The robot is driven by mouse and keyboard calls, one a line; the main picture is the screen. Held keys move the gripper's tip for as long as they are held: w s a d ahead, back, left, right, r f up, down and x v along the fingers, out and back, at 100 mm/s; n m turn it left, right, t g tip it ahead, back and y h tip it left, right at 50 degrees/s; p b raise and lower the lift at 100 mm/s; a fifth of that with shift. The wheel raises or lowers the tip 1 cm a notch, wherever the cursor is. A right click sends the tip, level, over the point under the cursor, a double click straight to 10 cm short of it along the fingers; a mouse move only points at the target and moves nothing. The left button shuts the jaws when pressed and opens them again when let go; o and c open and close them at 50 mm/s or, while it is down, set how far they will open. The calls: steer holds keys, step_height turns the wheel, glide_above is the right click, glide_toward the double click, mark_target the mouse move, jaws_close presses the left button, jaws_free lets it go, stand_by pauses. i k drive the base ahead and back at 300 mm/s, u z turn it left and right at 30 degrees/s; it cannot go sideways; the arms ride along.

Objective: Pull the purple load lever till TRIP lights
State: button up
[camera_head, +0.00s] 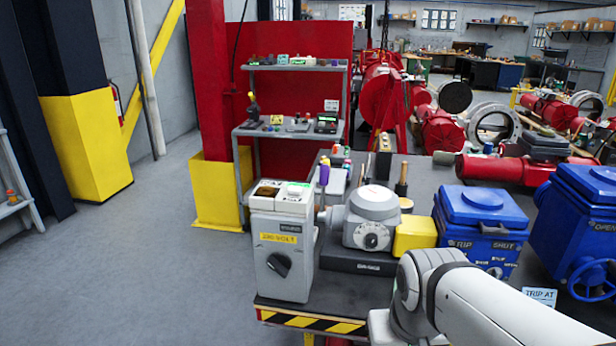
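The purple load lever (324,174) stands about upright behind the grey cabinet, beside a round grey unit (372,212) with a dial. A blue box (480,225) to the right carries lettering that seems to read TRIP and SHUT. I cannot make out a lit lamp there. My white arm (490,300) crosses the lower right corner, well to the right of the lever. My gripper is outside the picture or hidden.
The grey cabinet (282,250) with a black knob and yellow voltage label stands at the bench's striped front edge (312,321). A yellow block (414,234) is right of the dial unit. A larger blue actuator (584,205) with a handwheel stands far right. Open floor lies left.

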mark_target(325, 169)
steer(key=z, duration=0.15)
steer(key=i, duration=0.9)
steer(key=u, duration=0.1)
